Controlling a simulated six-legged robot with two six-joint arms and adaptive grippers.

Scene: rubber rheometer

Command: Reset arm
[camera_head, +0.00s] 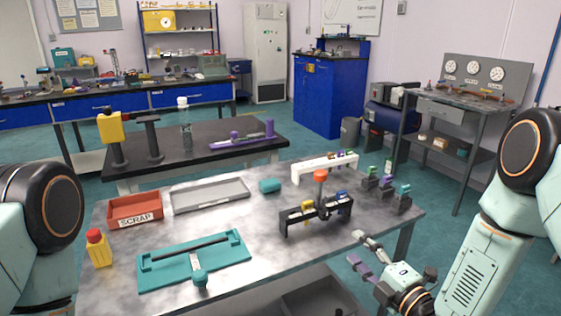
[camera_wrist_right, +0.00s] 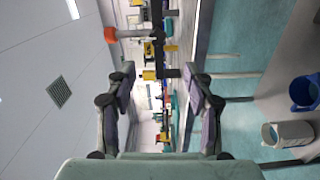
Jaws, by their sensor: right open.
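My right gripper (camera_head: 356,248) is at the front right edge of the grey table (camera_head: 215,213) in the head view. Its two fingers are spread and point toward the table, with nothing between them. In the right wrist view the same gripper (camera_wrist_right: 158,82) is open and empty. A black rack with an orange-red knob (camera_head: 320,175) stands on the table beyond the fingers, apart from them. The knob also shows in the wrist view (camera_wrist_right: 110,34). Of my left arm only a link shows at the left edge; its gripper is out of view.
The table holds a red SCRAP bin (camera_head: 134,221), a grey tray (camera_head: 172,203), a teal fixture (camera_head: 148,281), a yellow bottle (camera_head: 100,254), a teal cylinder (camera_head: 270,185), a white rack (camera_head: 298,176) and small coloured clamps (camera_head: 387,183). A black bench (camera_head: 200,155) stands behind.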

